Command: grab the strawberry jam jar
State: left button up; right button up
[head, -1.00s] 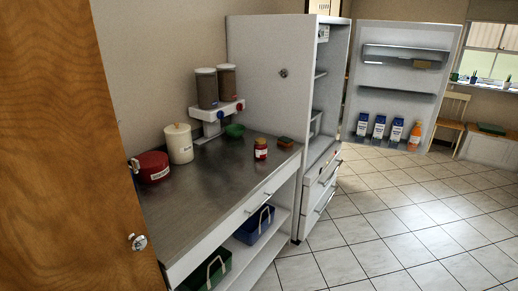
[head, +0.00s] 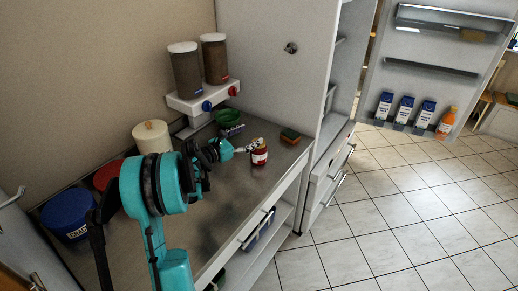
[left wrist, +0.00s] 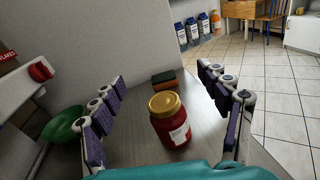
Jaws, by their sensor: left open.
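The strawberry jam jar (head: 259,156) is a small red jar with a gold lid and a white label. It stands upright on the metal counter (head: 213,235) near its far end. In the left wrist view the jar (left wrist: 169,122) stands between the spread fingers of my left gripper (left wrist: 165,105), with a gap on both sides. My left gripper (head: 241,149) is open and empty, reaching to the jar from the left in the head view. My right gripper is not in view.
A sponge (head: 290,135) lies behind the jar and a green bowl (head: 229,117) stands to its left. A two-canister dispenser (head: 202,94) is at the wall. A cream canister (head: 152,137), red pot (head: 108,174) and blue tub (head: 68,213) line the back. The open fridge (head: 345,90) is beyond.

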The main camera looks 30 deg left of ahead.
aim_at(259, 152)
pick_arm(q)
jog(key=shift+n+t, duration=0.4)
jog(key=shift+n, duration=0.1)
jog(key=f+b, duration=0.1)
jog(key=f, duration=0.1)
jog(key=a+f+b, duration=0.1)
jog(key=f, duration=0.2)
jog(key=f+b, duration=0.1)
jog(key=f, duration=0.2)
jog(key=shift+a+f, duration=0.1)
jog(key=shift+a, duration=0.25)
jog(key=shift+w+d, duration=0.2)
jog(key=shift+w, duration=0.4)
jog(key=b+x, duration=0.1)
jog(key=x, duration=0.4)
jog(key=shift+w+d+b, duration=0.1)
jog(key=shift+w+b, duration=0.2)
jog(key=shift+w, duration=0.15)
